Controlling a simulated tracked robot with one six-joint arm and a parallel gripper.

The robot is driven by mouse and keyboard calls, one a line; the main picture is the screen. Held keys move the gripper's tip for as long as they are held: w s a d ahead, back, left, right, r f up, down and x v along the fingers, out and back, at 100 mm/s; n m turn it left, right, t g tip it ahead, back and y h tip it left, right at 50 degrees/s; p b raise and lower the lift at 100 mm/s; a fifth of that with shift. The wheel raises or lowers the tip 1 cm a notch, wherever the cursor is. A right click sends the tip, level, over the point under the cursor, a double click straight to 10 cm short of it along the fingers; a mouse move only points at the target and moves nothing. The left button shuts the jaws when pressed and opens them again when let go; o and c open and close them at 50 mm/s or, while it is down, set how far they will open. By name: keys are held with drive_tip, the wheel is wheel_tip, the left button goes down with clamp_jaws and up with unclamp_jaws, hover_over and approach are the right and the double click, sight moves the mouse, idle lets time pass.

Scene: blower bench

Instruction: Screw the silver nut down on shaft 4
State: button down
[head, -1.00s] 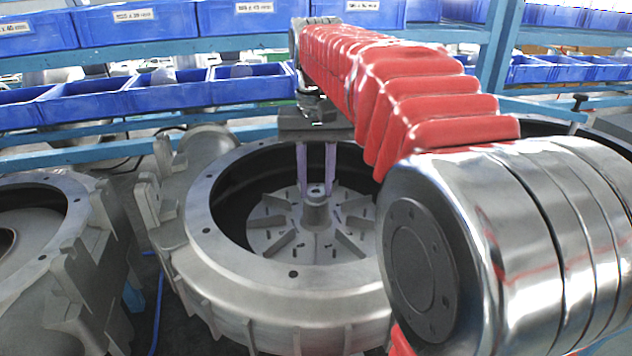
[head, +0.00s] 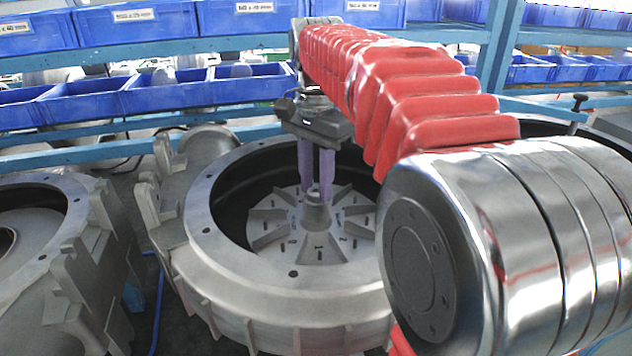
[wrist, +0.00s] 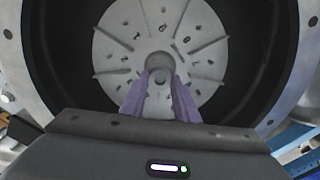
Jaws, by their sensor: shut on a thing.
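My gripper (head: 316,183) points straight down into the middle blower housing (head: 205,205), with its two purple fingers at the hub of the grey finned impeller (head: 275,232). In the wrist view the fingertips (wrist: 160,80) close on the small silver nut (wrist: 162,77) at the top of the shaft, in the centre of the hub. In the head view the nut is mostly hidden between the fingers. The impeller has several radial fins and small slots around the hub (head: 316,212).
Another grey housing (head: 40,215) stands at the left. A further dark-rimmed housing shows partly behind my arm at the right. Blue bins (head: 160,95) line the blue racks behind. The housing's rim surrounds my fingers.

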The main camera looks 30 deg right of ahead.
drive_tip(key=m, duration=0.3)
drive_tip(key=shift+m, duration=0.3)
drive_tip(key=m, duration=0.3)
drive_tip(key=shift+m, duration=0.4)
drive_tip(key=m, duration=0.6)
drive_tip(key=shift+m, duration=0.3)
drive_tip(key=c, duration=1.7)
unclamp_jaws()
drive_tip(key=shift+o, duration=0.2)
